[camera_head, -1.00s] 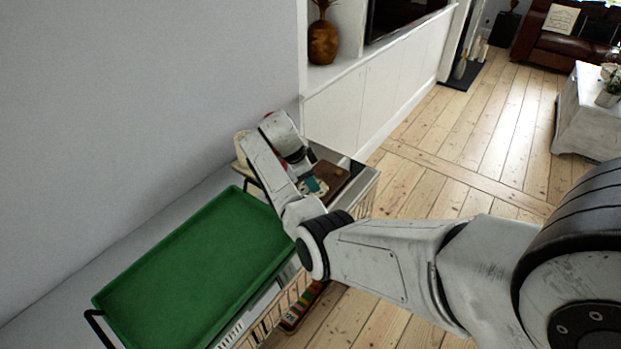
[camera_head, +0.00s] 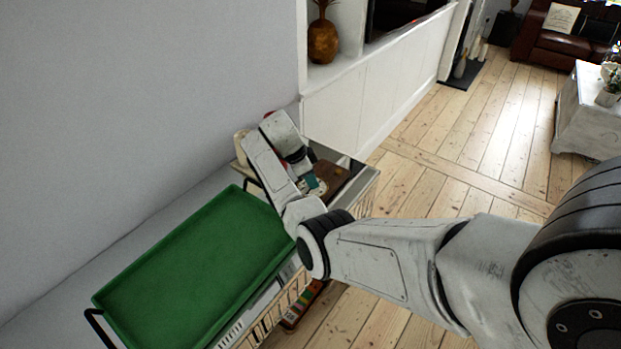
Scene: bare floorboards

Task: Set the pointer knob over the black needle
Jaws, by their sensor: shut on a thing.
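My arm reaches over the far end of the shelf unit, and its last link bends down there. My gripper (camera_head: 302,168) shows only as a small dark end below the wrist, low over a brown board and a teal piece (camera_head: 311,182). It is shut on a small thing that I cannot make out. My arm hides part of this spot. I cannot pick out the pointer knob, a dial or the black needle.
A green tray (camera_head: 125,296) lies empty on the near part of the unit. A brown wooden board (camera_head: 330,172) lies at its far end.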

